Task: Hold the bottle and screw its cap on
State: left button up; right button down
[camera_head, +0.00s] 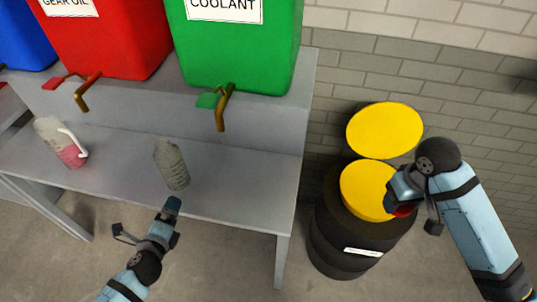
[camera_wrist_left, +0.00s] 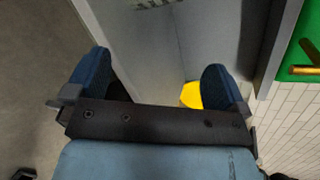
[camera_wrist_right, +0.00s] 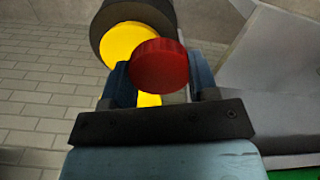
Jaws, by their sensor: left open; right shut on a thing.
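A grey-green ribbed bottle (camera_head: 171,165) stands on the grey bench below the coolant tank, with no cap visible on its top. My left gripper (camera_head: 146,222) is open and empty, in front of the bench edge and just short of the bottle. The left wrist view shows its two fingers spread apart (camera_wrist_left: 152,85), with nothing between them. My right gripper (camera_head: 403,203) is shut on a red round cap (camera_wrist_right: 160,65) with a ridged rim. It holds the cap at the right, over the black barrel; in the head view the cap is mostly hidden by the gripper.
The grey bench (camera_head: 228,180) also holds a jug (camera_head: 68,145) with pink liquid and a white handle. Red (camera_head: 105,35) and green (camera_head: 235,50) tanks with taps stand above it. A black barrel (camera_head: 335,245) with a yellow top stands right of the bench, by a brick wall.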

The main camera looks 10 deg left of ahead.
aim_at(164, 168)
pick_arm(q)
jog(key=w+a+r+m+t+y+b, duration=0.1)
jog(key=w+a+r+m+t+b, duration=0.1)
jog(key=m, duration=0.9)
jog(key=w+a+r+t, duration=0.1)
jog(key=w+a, duration=0.1)
jog(key=w, duration=0.1)
jog(key=shift+m, duration=0.4)
pick_arm(e)
notch_tip(164, 168, down, 6)
jog(key=s+d+n, duration=0.1)
jog(key=s, duration=0.1)
jog(key=shift+d+f+n, duration=0.25)
jog(key=shift+d+n, duration=0.05)
jog(key=shift+d, duration=0.05)
pick_arm(q)
jog(key=shift+w+a, duration=0.1)
jog(key=w, duration=0.6)
jog(key=shift+w+a+p, duration=0.35)
jog(key=shift+a+p, duration=0.05)
pick_arm(e)
jog(key=shift+r, duration=0.65)
